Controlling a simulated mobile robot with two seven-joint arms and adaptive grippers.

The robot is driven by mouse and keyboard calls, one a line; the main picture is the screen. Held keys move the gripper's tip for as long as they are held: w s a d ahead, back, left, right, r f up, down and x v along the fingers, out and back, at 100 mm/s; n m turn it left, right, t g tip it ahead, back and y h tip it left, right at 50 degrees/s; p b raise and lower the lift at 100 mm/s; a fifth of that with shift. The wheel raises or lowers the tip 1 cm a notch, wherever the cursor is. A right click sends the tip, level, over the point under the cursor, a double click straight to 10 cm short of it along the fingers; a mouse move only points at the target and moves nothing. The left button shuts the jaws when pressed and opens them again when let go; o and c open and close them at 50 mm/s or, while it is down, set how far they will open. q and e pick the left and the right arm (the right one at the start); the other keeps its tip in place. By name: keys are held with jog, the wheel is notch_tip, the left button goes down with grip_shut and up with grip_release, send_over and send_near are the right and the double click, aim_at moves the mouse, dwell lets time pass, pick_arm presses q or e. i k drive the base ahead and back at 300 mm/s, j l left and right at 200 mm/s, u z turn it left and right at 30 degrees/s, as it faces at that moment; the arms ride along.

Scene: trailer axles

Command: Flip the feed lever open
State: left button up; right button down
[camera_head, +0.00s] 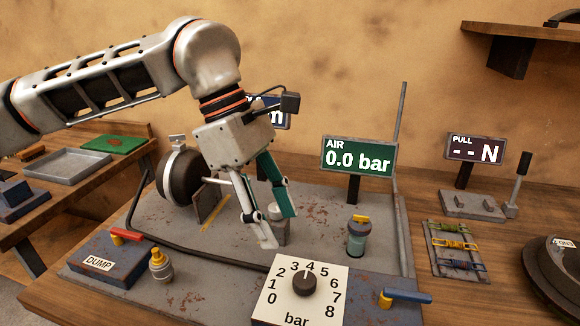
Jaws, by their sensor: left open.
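A blue-handled lever (408,297) with a yellow pivot sits at the front right of the grey rig plate, right of the pressure dial; it carries no readable label, and I take it for the feed lever. Its handle points right. A red-handled lever (126,236) sits on the blue box labelled DUMP at the left. My left gripper (278,229) is open, fingers pointing down over the middle of the plate, around or in front of a small grey cylindrical part (276,228); I cannot tell if they touch. It is well apart from the blue lever. My right gripper is not in view.
The dial panel (275,302) stands in front, its knob near 4. The AIR display (358,157) reads 0.0 bar. A teal-and-grey valve with a yellow top (357,238) stands between gripper and blue lever. A wheel (178,175) is behind left. Straps (458,250) lie right.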

aim_at(387, 295)
jog(key=k, duration=1)
